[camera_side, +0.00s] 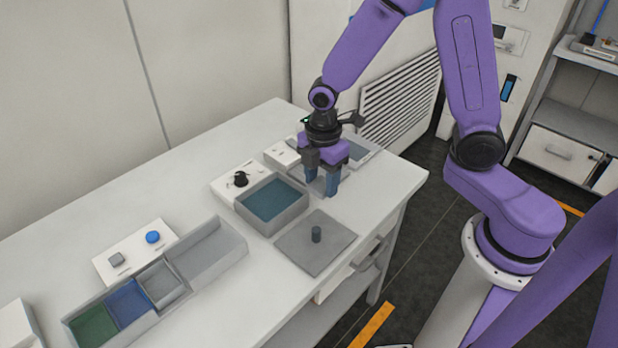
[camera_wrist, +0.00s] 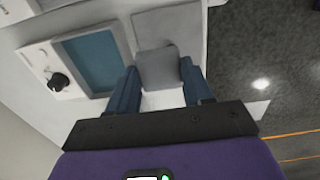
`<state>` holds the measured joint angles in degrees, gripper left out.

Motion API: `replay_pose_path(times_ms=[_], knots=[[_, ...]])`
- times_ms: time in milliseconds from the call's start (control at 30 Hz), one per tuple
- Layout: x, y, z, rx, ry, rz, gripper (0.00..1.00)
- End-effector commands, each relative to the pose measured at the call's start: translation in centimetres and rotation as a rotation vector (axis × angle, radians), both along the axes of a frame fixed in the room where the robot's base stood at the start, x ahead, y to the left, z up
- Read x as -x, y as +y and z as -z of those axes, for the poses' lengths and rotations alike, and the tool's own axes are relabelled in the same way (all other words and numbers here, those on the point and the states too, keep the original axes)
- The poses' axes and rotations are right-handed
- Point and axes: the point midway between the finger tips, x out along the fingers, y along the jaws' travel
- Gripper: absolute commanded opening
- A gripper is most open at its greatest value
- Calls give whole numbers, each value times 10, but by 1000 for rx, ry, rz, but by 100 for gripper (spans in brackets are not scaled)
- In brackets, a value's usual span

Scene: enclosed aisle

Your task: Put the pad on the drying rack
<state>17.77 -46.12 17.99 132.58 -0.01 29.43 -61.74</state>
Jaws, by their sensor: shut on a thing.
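The pad is a small grey square (camera_wrist: 158,70) between the two fingers of my gripper (camera_wrist: 162,88) in the wrist view. My gripper (camera_side: 322,186) is shut on it, with the blue fingers pointing down over the right part of the white table. In the side view, the pad (camera_side: 319,182) is partly hidden by the fingers. I cannot tell whether it touches the table. No part is clearly marked as the drying rack.
A grey basin with a blue inside (camera_side: 270,200) stands left of the gripper, beside a panel with a black knob (camera_side: 240,179). A tray with several compartments (camera_side: 209,253) and a button panel (camera_side: 135,253) are further left. A flat panel (camera_side: 358,149) lies behind the gripper.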

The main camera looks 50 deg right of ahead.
Motion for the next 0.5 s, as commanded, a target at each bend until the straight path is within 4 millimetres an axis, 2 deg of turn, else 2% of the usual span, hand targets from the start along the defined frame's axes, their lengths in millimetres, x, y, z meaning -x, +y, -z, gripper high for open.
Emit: replay_pose_path(times_ms=[133, 400, 500], knots=[[-1, -27, -4, 0, -1, 11, 20], [-1, -106, -9, 0, -1, 10, 20], [1, -124, -10, 0, -1, 7, 20]])
